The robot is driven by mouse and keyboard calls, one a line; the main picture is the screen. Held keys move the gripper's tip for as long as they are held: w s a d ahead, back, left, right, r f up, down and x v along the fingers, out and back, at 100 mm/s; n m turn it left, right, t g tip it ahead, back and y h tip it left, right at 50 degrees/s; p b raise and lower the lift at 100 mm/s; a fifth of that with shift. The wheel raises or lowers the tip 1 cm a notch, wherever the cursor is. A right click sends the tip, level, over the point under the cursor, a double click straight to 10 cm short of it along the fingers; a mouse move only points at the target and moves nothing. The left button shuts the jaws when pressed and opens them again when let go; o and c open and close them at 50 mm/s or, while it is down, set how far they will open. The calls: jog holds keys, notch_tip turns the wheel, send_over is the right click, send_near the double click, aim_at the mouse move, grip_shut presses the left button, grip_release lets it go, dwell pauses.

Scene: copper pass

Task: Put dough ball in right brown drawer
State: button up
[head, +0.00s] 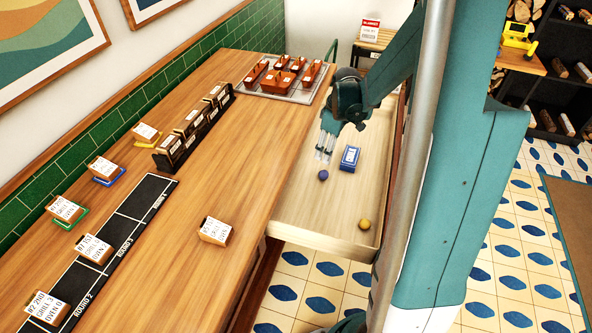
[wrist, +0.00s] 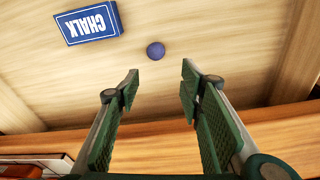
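An open, pale wooden drawer (head: 325,213) juts out from the right side of the brown counter. A small purple-blue ball (head: 323,175) lies in it, and it also shows in the wrist view (wrist: 155,50). A yellow ball (head: 364,224) lies near the drawer's front right corner. I cannot tell which ball is the dough ball. My gripper (head: 323,156) points down over the drawer, close to the purple-blue ball. In the wrist view its fingers (wrist: 160,82) are spread and empty, with the ball beyond the tips, apart from them.
A blue chalk box (head: 350,158) lies in the drawer beside the purple-blue ball; it also shows in the wrist view (wrist: 88,23). Labelled blocks (head: 215,231) and a black round board (head: 146,196) are on the counter. A tray (head: 262,90) of brown containers stands at the back.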

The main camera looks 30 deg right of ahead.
jog(key=s+a+r+m+t, duration=0.1)
jog(key=s+a+r+m, duration=0.1)
jog(key=s+a+r, duration=0.4)
jog(key=s+a+r+m+t, duration=0.1)
jog(key=a+r+t, duration=0.1)
jog(key=a+r, duration=0.65)
jog(key=s+a+r+m+t, duration=0.1)
jog(key=s+a+r, duration=0.2)
jog(key=s+a, duration=0.2)
jog(key=s+a+r+m+t, duration=0.2)
jog(key=s+a, duration=0.4)
jog(key=s, duration=0.3)
jog(key=shift+s+a+r+m+h, duration=0.15)
jog(key=shift+r+m+h, duration=0.15)
jog(key=shift+r, duration=0.45)
